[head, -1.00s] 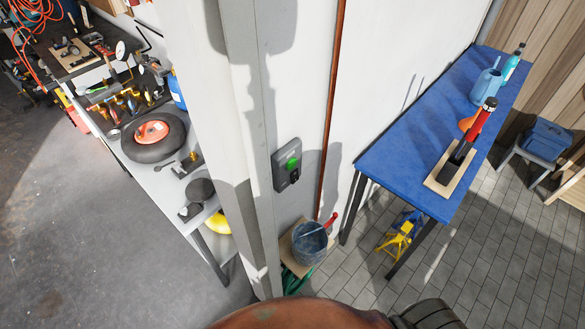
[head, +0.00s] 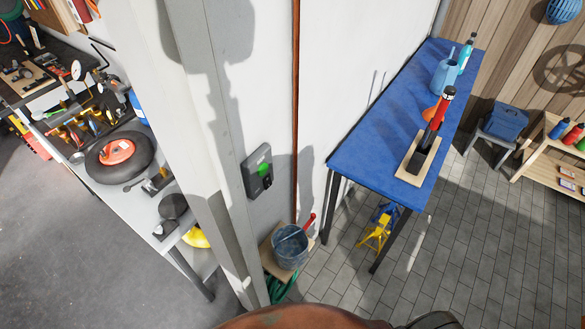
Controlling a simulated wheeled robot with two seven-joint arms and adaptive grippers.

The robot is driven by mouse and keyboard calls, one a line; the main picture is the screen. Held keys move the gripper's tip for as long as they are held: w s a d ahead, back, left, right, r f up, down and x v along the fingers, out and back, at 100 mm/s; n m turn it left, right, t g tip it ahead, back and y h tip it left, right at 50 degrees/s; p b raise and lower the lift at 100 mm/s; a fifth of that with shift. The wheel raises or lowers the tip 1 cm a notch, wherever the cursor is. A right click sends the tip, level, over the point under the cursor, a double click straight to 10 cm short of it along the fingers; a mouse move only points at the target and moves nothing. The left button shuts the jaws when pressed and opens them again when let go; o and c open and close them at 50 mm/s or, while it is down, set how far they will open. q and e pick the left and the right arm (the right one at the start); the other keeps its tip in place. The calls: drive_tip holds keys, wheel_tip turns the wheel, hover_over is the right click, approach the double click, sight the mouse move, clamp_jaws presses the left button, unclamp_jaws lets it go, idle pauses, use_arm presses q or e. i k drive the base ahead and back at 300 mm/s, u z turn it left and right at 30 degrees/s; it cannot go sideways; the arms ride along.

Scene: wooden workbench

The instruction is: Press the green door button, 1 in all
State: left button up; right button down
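The green door button (head: 263,168) is a round green disc on a dark grey wall box (head: 257,179). The box is fixed to the white wall beside the pillar, near the middle of the head view. A small dark detail sits below the green disc. Nothing covers the button. Neither of my grippers shows in the head view.
A blue-topped table (head: 378,135) stands along the wall to the right. A metal bucket (head: 291,246) sits below the button. A pillar (head: 200,110) separates the left workbench (head: 150,205), which holds a wheel (head: 119,157). Tiled floor (head: 450,250) is open at right.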

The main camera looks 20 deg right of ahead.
sight(263, 168)
drive_tip(key=z, duration=0.8)
drive_tip(key=k, duration=0.65)
drive_tip(key=u, duration=1.15)
